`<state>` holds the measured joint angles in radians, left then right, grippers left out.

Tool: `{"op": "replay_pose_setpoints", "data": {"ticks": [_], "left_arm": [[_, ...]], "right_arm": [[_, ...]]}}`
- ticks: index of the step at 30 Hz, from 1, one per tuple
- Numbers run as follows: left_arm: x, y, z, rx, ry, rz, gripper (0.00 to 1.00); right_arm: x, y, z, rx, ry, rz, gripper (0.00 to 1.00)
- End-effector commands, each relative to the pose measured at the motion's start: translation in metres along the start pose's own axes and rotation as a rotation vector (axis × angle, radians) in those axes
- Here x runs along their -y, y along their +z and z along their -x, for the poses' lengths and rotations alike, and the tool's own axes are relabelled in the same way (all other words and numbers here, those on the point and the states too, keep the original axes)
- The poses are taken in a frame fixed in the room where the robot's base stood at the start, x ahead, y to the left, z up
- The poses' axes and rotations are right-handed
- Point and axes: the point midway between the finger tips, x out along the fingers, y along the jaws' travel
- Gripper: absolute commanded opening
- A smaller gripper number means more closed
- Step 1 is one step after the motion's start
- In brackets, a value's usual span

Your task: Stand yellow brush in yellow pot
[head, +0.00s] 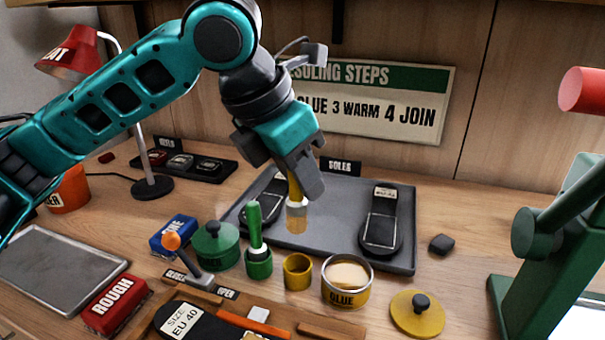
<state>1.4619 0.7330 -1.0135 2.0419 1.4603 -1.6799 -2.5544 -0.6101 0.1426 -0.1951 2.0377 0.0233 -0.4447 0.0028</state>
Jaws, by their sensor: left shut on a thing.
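The yellow brush (297,214) is held upright in my left gripper (299,188), bristles down, handle between the fingers. The gripper is shut on it. The yellow pot (297,271), a small open cup, stands on the bench below the brush in the picture. The bristles are apart from the pot and appear above and behind its rim. The upper end of the handle is hidden by the fingers. My right gripper is not in view.
Left of the yellow pot, a green pot (259,264) holds a green brush (254,224). An open glue tin (346,282) stands close on the right. A grey tray (340,205) with sole pieces lies behind. A yellow lid (417,313) and green press (555,250) are at right.

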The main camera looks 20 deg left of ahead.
Motion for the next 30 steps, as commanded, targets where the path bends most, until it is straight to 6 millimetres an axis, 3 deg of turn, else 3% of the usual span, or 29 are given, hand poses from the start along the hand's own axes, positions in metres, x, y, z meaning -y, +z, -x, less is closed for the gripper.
{"op": "replay_pose_setpoints", "data": {"ticks": [4, 12, 21, 30], "left_arm": [[0.0, -0.007, -0.015, -0.001, 0.0, 0.0, 0.0], [0.0, -0.015, -0.031, 0.0, 0.001, 0.0, 0.0], [0.0, -0.023, -0.049, -0.001, 0.001, 0.001, 0.0], [0.0, -0.032, -0.068, -0.003, 0.001, 0.001, 0.0]], "right_arm": [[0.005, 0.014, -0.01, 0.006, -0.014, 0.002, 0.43], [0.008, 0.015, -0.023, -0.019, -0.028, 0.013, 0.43], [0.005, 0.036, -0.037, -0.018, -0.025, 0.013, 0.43], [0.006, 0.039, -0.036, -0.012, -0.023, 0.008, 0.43]]}}
